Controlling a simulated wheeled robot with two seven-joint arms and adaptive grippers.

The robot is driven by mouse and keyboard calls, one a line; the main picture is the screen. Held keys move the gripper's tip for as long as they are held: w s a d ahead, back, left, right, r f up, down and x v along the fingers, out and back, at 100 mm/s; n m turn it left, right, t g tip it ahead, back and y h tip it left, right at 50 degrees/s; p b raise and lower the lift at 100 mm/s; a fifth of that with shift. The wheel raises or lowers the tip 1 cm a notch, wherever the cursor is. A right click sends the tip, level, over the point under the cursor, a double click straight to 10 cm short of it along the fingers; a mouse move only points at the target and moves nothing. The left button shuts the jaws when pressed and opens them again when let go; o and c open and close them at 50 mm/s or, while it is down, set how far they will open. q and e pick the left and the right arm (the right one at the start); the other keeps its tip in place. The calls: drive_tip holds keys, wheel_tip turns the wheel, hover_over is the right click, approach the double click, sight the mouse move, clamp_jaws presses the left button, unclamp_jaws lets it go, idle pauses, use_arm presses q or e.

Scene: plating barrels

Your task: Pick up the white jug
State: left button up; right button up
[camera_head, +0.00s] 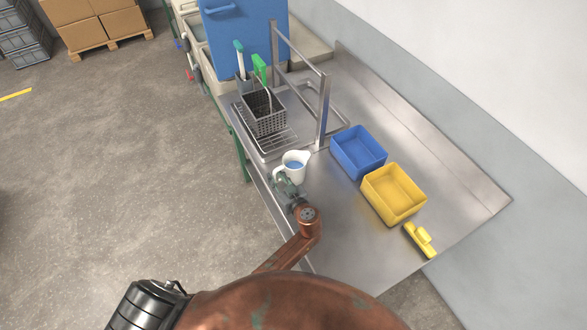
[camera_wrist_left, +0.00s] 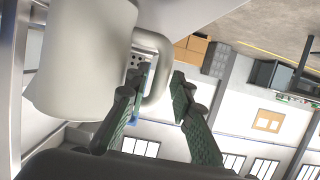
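The white jug (camera_head: 302,158) stands upright on the steel bench, with blue showing inside it. In the left wrist view the jug (camera_wrist_left: 85,60) fills the upper left, its handle facing my fingers. My left gripper (camera_head: 284,183) is at the handle side of the jug in the head view. In the left wrist view the left gripper (camera_wrist_left: 163,74) is open, with the outer bar of the handle appearing between the two green fingers. I cannot tell whether either finger touches it. My right gripper is in neither view.
A wire rack with a perforated basket (camera_head: 265,113) stands behind the jug, beside a metal frame (camera_head: 324,105). A blue bin (camera_head: 359,152), a yellow bin (camera_head: 394,194) and a yellow object (camera_head: 420,240) lie to the right. The bench front right (camera_head: 365,255) is clear.

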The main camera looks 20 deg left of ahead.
use_arm(q)
drive_tip(key=shift+w+a+f, duration=0.25)
drive_tip(key=shift+w+a, duration=0.15)
drive_tip(key=shift+a, duration=0.05)
drive_tip(key=shift+c, duration=0.5)
clamp_jaws()
drive_tip(key=shift+r, duration=0.1)
